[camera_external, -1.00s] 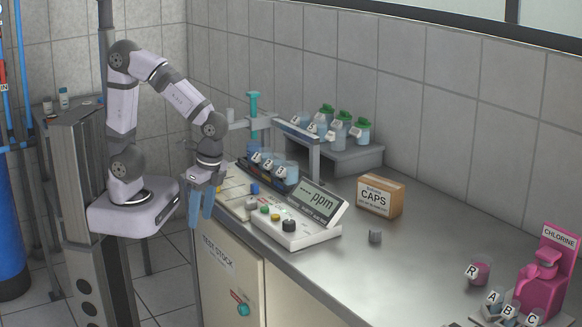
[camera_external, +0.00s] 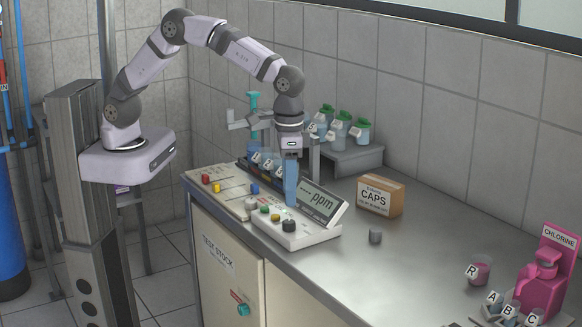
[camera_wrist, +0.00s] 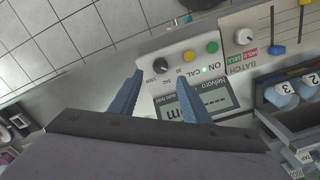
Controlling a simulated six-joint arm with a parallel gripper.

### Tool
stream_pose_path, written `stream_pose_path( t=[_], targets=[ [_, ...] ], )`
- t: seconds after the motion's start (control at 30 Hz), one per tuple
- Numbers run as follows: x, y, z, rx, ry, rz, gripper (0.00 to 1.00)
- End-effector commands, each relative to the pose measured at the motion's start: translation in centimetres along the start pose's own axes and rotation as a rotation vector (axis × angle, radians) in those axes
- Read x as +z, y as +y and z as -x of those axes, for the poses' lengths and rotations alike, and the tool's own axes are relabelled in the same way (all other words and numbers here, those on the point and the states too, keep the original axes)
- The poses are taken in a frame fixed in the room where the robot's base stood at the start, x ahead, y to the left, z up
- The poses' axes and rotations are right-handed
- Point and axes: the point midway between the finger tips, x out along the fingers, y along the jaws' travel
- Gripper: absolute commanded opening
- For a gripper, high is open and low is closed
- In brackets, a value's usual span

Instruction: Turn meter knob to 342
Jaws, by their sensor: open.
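The meter (camera_external: 300,234) is a white box on the bench with a tilted grey display (camera_external: 319,203) showing "ppm". Its black knob (camera_external: 289,225) is at the right end of the control row. In the wrist view the black knob (camera_wrist: 160,66) has small number marks beside it, one reading 342; where its pointer aims is too small to tell. My gripper (camera_external: 290,203) points down above the meter, its blue fingers overlapping the display's left edge. In the wrist view my gripper (camera_wrist: 160,78) is open and empty, with the knob just beyond and between the fingertips.
Green and yellow buttons (camera_wrist: 189,56) sit beside the knob. A panel with sliders (camera_external: 225,190) lies left of the meter. Numbered cups (camera_external: 268,163) stand in a rack behind it. A CAPS box (camera_external: 380,196) and a small grey cap (camera_external: 375,236) are to the right, with clear bench around them.

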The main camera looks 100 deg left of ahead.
Motion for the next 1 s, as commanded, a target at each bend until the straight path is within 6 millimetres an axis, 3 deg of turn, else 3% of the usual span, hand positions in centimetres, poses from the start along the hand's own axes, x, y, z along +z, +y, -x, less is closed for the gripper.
stream_pose_path(
  t=[0.27, 0.7, 1.0],
  targets=[
    [0.1, 0.0, -1.3, -0.002, -0.003, -0.001, 0.43],
    [0.1, -0.1, -6.4, -0.001, -0.002, -0.002, 0.43],
    [0.1, 0.0, -7.4, 0.0, 0.0, -0.002, 0.43]
  ],
)
